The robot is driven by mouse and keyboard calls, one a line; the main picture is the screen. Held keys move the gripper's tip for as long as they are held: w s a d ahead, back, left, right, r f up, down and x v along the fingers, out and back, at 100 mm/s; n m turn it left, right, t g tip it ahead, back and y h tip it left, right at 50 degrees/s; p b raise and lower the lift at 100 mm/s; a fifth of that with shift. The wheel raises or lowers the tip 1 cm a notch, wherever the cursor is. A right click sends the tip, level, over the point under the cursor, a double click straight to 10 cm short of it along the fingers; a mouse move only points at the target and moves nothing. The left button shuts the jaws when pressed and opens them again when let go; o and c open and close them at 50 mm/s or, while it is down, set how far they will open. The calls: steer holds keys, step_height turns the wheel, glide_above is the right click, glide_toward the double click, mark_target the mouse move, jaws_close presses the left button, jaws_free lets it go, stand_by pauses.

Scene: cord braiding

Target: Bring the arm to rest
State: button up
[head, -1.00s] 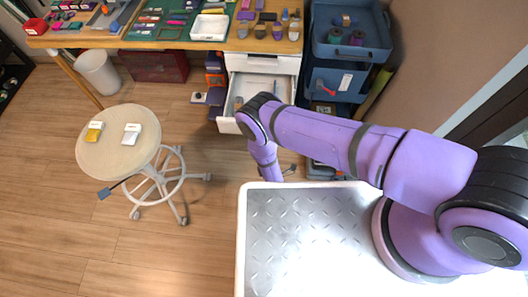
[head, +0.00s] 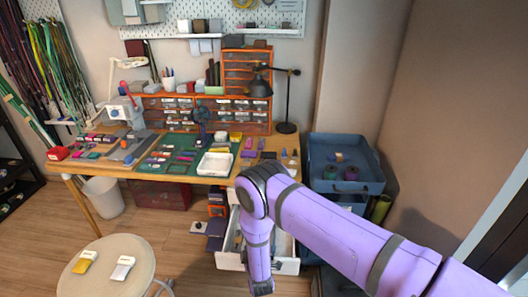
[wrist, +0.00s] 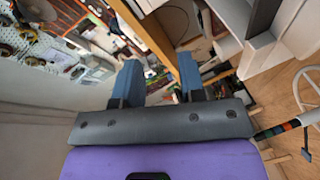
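My purple arm (head: 340,232) reaches in from the lower right in the head view. It bends at a dark elbow joint, and its forearm (head: 259,250) hangs down in front of the open drawer. My gripper (wrist: 157,82) shows in the wrist view with its two blue fingers spread apart and nothing held between them. In the head view I cannot make out the gripper's fingers.
A workbench (head: 120,172) with mats, small parts and a white tray (head: 215,163) stands ahead. A white drawer (head: 228,261) is open beneath it. A blue cart (head: 345,186) stands to the right, a round stool (head: 105,275) at lower left.

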steer(key=w+d+r+m+g, duration=0.15)
steer(key=w+r, duration=0.25)
steer(key=r, duration=0.4)
steer(key=w+r+m, duration=0.2)
steer(key=w+r, duration=0.1)
steer(key=r, duration=0.4)
steer(key=w+r+m+g, duration=0.1)
steer(key=w+r, duration=0.3)
steer(key=r, duration=0.4)
steer(key=s+d+r+m+g, duration=0.15)
steer(key=d+r, duration=0.45)
steer(key=r, duration=0.6)
steer(key=s+d+r+m+g, duration=0.15)
steer(key=d+r, duration=0.35)
steer(key=r, duration=0.7)
steer(key=s+d+r+m+g+h, duration=0.2)
steer(key=s+d+r+m, duration=0.3)
steer(key=s+d+r, duration=0.9)
steer(key=s+d+r+m+g+h, duration=0.1)
steer(key=s+d, duration=0.3)
steer(key=s, duration=0.9)
steer(key=s+d+r+m+g, duration=0.1)
steer(key=s+d+r+m, duration=0.2)
steer(key=s, duration=1)
steer(key=shift+s+d+r+g+h, duration=0.15)
steer(key=shift+s+d+g+h, duration=0.25)
steer(key=shift+d, duration=0.6)
